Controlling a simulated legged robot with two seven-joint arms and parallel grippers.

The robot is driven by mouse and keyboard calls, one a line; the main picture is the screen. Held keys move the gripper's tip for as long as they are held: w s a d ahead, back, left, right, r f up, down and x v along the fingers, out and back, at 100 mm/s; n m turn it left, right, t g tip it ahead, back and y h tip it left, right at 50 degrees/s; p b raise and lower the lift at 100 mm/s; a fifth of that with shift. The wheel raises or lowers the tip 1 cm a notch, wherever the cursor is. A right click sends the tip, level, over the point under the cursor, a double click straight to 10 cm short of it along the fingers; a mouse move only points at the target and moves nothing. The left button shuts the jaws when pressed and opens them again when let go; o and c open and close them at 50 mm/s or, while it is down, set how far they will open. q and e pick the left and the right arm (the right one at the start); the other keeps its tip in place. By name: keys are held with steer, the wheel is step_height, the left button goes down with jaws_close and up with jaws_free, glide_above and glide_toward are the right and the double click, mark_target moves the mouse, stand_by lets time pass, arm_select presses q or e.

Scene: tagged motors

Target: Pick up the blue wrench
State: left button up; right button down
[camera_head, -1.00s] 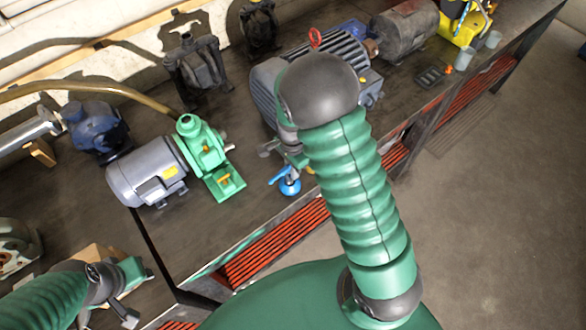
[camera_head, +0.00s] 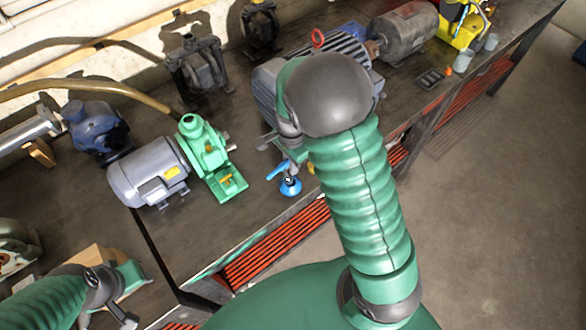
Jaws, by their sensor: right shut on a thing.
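The blue wrench (camera_head: 277,171) shows as a slim bright blue bar near the front edge of the workbench, just above a round blue base (camera_head: 291,187). My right gripper (camera_head: 286,158) is at the wrench's upper end and shut on it. My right forearm and wrist hide part of the gripper, so its fingertips do not show clearly. My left gripper (camera_head: 122,312) is at the lower left, away from the wrench; its jaw opening is not clear.
A grey motor with a green pump (camera_head: 205,160) stands left of the wrench. A large grey motor (camera_head: 340,48) is behind my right wrist. A blue pump (camera_head: 97,130) and dark pumps (camera_head: 197,68) stand farther back. The workbench (camera_head: 235,225) ends just in front of the wrench.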

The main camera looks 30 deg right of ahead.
steer(key=s+a+r+b, duration=0.1)
steer(key=s+a+b, duration=0.1)
steer(key=s, duration=0.5)
steer(key=s+a+b, duration=0.2)
steer(key=s+b, duration=0.1)
steer(key=s, duration=0.5)
steer(key=shift+s+a+r+b, duration=0.15)
steer(key=shift+s+r+b, duration=0.1)
steer(key=shift+r+b, duration=0.15)
steer(key=shift+f, duration=0.1)
stand_by(0.8)
